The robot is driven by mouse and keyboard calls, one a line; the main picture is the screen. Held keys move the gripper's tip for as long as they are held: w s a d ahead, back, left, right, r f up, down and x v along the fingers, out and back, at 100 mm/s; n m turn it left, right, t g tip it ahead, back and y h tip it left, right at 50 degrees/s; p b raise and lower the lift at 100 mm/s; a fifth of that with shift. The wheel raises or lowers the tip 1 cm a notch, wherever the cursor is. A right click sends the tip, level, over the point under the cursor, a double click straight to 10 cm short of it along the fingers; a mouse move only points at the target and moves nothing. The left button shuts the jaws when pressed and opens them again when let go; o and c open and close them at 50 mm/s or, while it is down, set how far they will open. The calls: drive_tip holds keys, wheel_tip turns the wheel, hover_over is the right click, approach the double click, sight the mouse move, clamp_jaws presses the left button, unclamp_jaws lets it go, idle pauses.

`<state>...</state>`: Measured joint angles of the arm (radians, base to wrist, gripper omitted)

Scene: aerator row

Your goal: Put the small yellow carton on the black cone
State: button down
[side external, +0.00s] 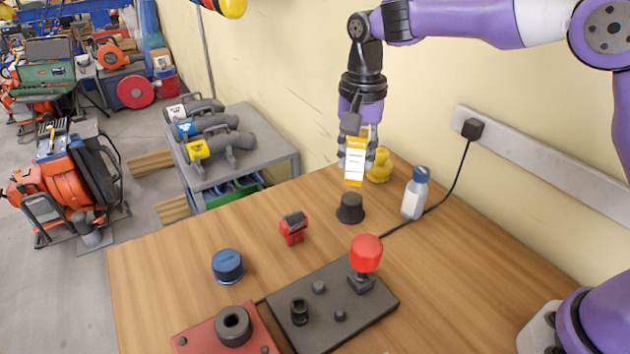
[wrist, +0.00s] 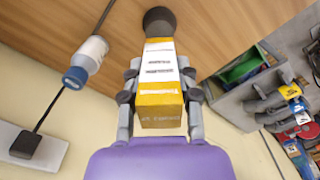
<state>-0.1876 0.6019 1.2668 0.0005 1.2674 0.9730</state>
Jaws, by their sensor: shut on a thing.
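The small yellow carton (side external: 355,163), with a white label, is held upright in my gripper (side external: 354,150) above the table. In the wrist view the carton (wrist: 160,85) sits between the two fingers of my gripper (wrist: 160,92), which are shut on its sides. The black cone (side external: 351,208) stands on the table below the carton, with clear air between them in the side view. In the wrist view the black cone (wrist: 159,20) shows just past the carton's far end, and the carton hides part of it.
A white bottle with a blue cap (side external: 415,193) stands right of the cone. A yellow object (side external: 379,165) is behind the carton. A red object (side external: 293,227), a blue lid-like piece (side external: 228,266) and a dark plate with a red knob (side external: 366,253) are nearer the front.

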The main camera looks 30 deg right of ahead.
sight(355, 172)
drive_tip(key=shift+f, duration=1.75)
drive_tip(key=shift+f, duration=0.1)
drive_tip(key=c, duration=0.6)
unclamp_jaws()
wheel_tip(355, 172, up, 12)
drive_tip(key=shift+f, duration=0.1)
drive_tip(key=s+d+r+n+t, duration=0.2)
drive_tip(key=s+d+n, duration=0.1)
drive_tip(key=s, duration=0.3)
drive_tip(key=s+d+r+n+t, duration=0.1)
drive_tip(key=s+d+n+t, duration=0.15)
drive_tip(key=s, duration=0.35)
drive_tip(key=s+f+n, duration=0.1)
drive_tip(key=s, duration=0.1)
drive_tip(key=s+d+f+n, duration=0.1)
drive_tip(key=s+f, duration=0.1)
drive_tip(key=s+d+f+n+t, duration=0.1)
drive_tip(key=s+f, duration=0.1)
drive_tip(key=shift+s+n, duration=0.25)
drive_tip(key=shift+s, duration=0.15)
